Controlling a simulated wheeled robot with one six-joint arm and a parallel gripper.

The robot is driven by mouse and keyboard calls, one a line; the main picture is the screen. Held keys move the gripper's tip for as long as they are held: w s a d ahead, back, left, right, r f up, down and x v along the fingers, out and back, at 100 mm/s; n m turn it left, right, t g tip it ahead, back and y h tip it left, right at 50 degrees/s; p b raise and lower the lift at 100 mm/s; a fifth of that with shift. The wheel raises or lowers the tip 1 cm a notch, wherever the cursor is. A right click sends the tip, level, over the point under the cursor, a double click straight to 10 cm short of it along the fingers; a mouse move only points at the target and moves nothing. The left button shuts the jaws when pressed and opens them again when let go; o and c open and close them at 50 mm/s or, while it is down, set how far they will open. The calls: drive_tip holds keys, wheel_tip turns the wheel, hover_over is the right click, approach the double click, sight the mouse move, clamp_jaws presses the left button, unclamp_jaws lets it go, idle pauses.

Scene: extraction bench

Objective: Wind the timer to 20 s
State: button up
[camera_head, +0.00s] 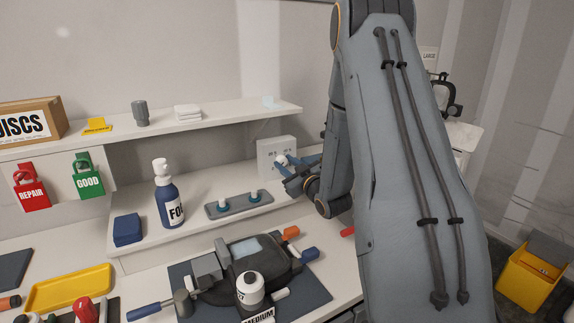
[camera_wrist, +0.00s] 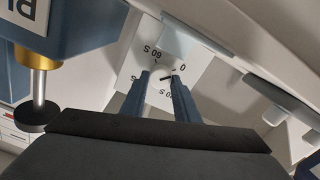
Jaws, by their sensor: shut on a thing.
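The timer (camera_head: 268,147) is a pale upright box at the back right of the raised shelf. In the wrist view its white face (camera_wrist: 191,88) carries the marks 60 S, 0 and a partly covered one ending in 0 S. My gripper (camera_head: 287,166) reaches it from the right. In the wrist view my gripper (camera_wrist: 161,75) has its two blue-grey fingers on either side of the pale dial knob (camera_wrist: 163,75), shut on it. A dark line shows between the fingertips, close to the 0 side; the exact setting cannot be read.
A grey tray with two white-topped items (camera_head: 239,204) and a blue pump bottle (camera_head: 168,192) stand left of the timer. An upper shelf (camera_head: 225,118) runs above. In the wrist view a blue body with a gold collar (camera_wrist: 38,60) is close on the left.

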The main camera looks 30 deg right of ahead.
idle(0.7)
drive_tip(key=o, duration=1)
drive_tip(key=s+b, duration=0.2)
drive_tip(key=s, duration=0.4)
drive_tip(key=shift+s+d, duration=0.2)
drive_tip(key=shift+s+b, duration=0.35)
drive_tip(key=shift+s, duration=0.4)
